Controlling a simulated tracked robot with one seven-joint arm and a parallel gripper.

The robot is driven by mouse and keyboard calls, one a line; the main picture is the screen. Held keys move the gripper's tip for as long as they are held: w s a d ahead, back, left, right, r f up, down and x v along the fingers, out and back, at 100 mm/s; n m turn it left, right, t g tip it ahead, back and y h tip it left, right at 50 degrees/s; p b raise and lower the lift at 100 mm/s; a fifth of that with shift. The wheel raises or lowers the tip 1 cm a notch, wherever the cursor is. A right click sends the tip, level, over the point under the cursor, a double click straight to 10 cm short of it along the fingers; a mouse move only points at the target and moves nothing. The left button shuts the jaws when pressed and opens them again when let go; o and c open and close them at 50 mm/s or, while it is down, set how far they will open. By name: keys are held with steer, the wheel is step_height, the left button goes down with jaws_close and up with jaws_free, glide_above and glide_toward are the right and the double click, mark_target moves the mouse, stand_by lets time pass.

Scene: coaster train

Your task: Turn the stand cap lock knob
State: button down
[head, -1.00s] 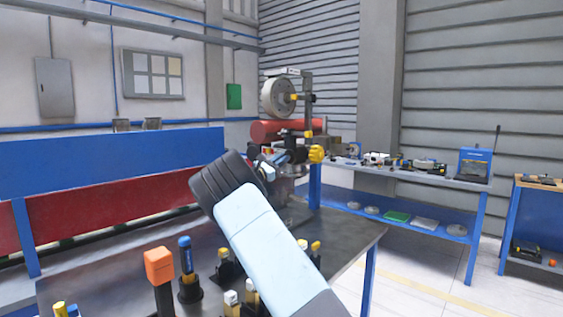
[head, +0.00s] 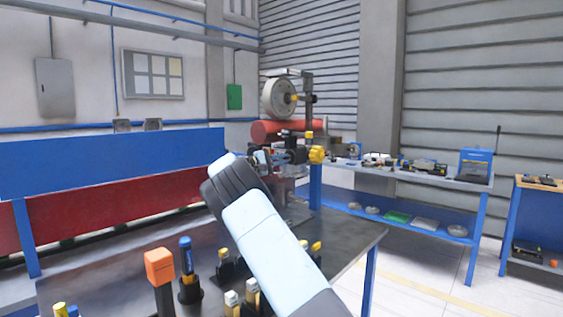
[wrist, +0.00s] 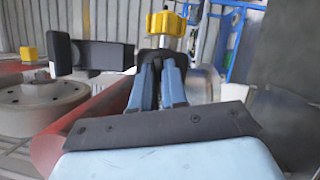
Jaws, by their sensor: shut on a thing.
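The stand (head: 308,98) rises at the far end of the dark bench, with a pale wheel (head: 278,98) and a red cylinder (head: 287,130). A yellow knob (head: 316,154) sticks out to its right; it also shows in the wrist view (wrist: 165,24), just beyond my fingertips. My gripper (wrist: 157,66) is shut on a small dark part below this yellow knob, seemingly the stand cap lock knob (wrist: 155,84). My fingers hide most of the held part. In the head view my wrist covers part of the grip.
A black bar (wrist: 95,54) lies left of my fingers, close to them. On the bench stand an orange-topped post (head: 159,268), a blue-topped tool (head: 186,257) and several yellow-topped pieces, near my forearm. A blue shelf table (head: 405,173) stands behind to the right.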

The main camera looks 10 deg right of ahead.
steer(key=shift+f+m+g+y, duration=0.15)
steer(key=shift+m+y, duration=0.1)
steer(key=shift+m, duration=0.55)
steer(key=shift+f+m+g+y, duration=0.15)
steer(key=shift+m+y, duration=0.1)
steer(key=shift+m, duration=0.55)
steer(key=c, duration=1.2)
jaws_free()
steer(key=shift+r, duration=0.2)
steer(key=shift+o, duration=0.2)
steer(key=shift+a, duration=0.15)
steer(key=v, duration=1.3)
steer(key=shift+s+a, duration=0.15)
steer(key=shift+a, duration=0.05)
